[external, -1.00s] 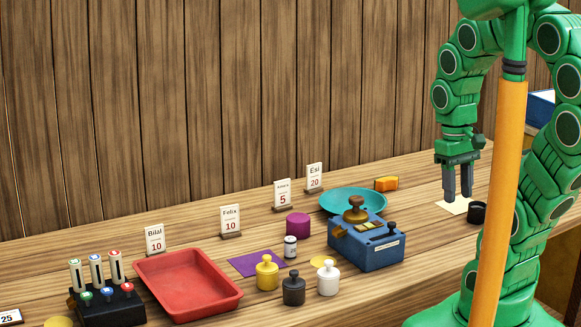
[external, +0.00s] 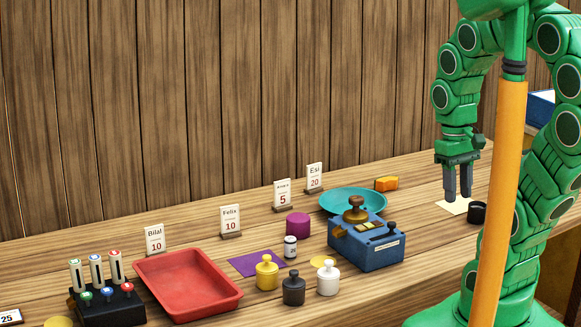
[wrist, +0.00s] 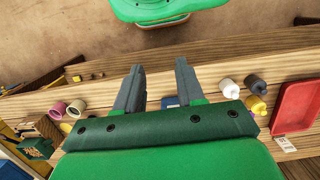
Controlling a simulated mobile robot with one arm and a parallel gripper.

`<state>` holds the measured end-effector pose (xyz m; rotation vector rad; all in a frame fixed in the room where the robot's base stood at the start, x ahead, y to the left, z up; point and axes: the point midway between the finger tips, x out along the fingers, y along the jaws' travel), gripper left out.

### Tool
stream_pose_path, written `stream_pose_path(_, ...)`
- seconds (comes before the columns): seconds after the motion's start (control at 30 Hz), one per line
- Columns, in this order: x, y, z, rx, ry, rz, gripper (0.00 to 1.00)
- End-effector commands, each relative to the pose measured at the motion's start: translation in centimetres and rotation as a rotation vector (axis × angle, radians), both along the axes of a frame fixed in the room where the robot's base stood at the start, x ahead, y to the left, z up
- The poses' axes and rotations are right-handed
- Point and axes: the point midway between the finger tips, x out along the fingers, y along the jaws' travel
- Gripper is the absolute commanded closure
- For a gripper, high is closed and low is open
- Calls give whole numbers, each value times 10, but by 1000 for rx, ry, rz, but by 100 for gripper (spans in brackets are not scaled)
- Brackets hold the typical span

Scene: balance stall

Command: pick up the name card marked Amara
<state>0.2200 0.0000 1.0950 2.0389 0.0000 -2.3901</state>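The name card (external: 283,193) with a 5 on it, whose small lettering seems to read Amara, stands upright in a dark base at the back of the counter, between the Felix and Esi cards. My gripper (external: 459,198) points down over a pale square sheet at the right of the counter, well to the right of the card. It also shows in the wrist view (wrist: 160,75), where its two fingers are apart with nothing between them. I cannot make out the Amara card in the wrist view.
The Esi card (external: 314,178) and Felix card (external: 230,220) stand on either side. A purple cylinder (external: 297,226), teal dish (external: 330,203) and blue box (external: 378,250) are in front. An orange sponge (external: 386,183) and black cup (external: 477,212) lie nearer my gripper.

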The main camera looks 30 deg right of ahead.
Motion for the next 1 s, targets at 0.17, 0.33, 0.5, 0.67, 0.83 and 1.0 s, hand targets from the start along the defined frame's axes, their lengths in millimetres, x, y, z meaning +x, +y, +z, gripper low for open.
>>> stream_pose_path(0.17, 0, 0, 0, 0, 0, -1, 62)
stream_pose_path(0.33, 12, 4, 3, 13, 7, -30, 62)
stream_pose_path(0.5, 43, 14, 13, 45, 18, -109, 62)
stream_pose_path(0.67, 77, 24, 21, 82, 32, -192, 62)
stream_pose_path(0.83, 115, 34, 27, 119, 48, -279, 62)
stream_pose_path(1.0, 152, 44, 31, 159, 70, -364, 62)
